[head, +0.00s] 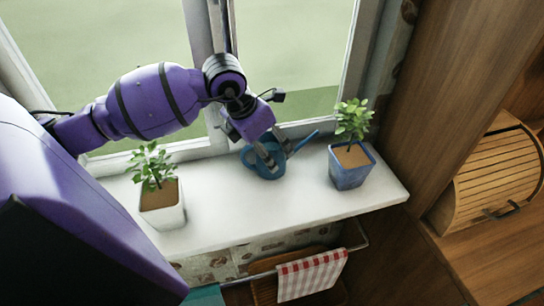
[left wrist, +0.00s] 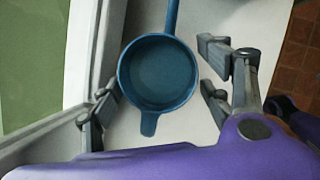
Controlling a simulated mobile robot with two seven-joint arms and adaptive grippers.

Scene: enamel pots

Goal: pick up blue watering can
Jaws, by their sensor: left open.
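The blue watering can (head: 262,167) stands on the white windowsill between two potted plants, with its spout pointing up to the right. In the left wrist view the can (left wrist: 158,72) is seen from above, its round opening facing the camera. My left gripper (head: 268,155) is right over the can in the head view and hides part of it. In the left wrist view the open fingers of my left gripper (left wrist: 160,98) stand on either side of the can, with visible gaps. I cannot tell how far down they reach.
A plant in a white pot (head: 162,205) stands left of the can, and a plant in a blue pot (head: 350,168) stands right. The window frame (head: 206,40) is close behind. A checked towel (head: 311,274) hangs below the sill (head: 240,215), whose front middle is clear.

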